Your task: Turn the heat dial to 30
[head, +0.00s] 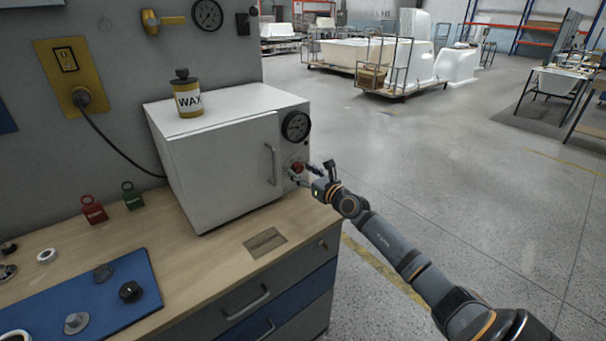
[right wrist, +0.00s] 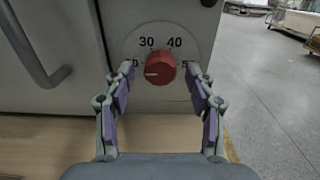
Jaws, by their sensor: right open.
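The heat dial is a red round knob (right wrist: 160,68) on a pale scale plate on the white oven's front. In the right wrist view its white mark points left and slightly down, away from the 30 (right wrist: 146,42) at the upper left. The 40 is at the upper right; the side numbers are partly hidden by my fingers. In the head view the red knob (head: 297,167) sits below the gauge. My right gripper (head: 310,173) is open in front of it. In the right wrist view the gripper's fingers (right wrist: 161,77) stand either side of the knob, with visible gaps. My left gripper is out of view.
The white oven (head: 222,170) stands on a wooden bench, its door handle (head: 271,164) left of the dial. A black gauge (head: 296,126) is above the dial. A wax tin (head: 188,97) stands on top. Open floor lies to the right.

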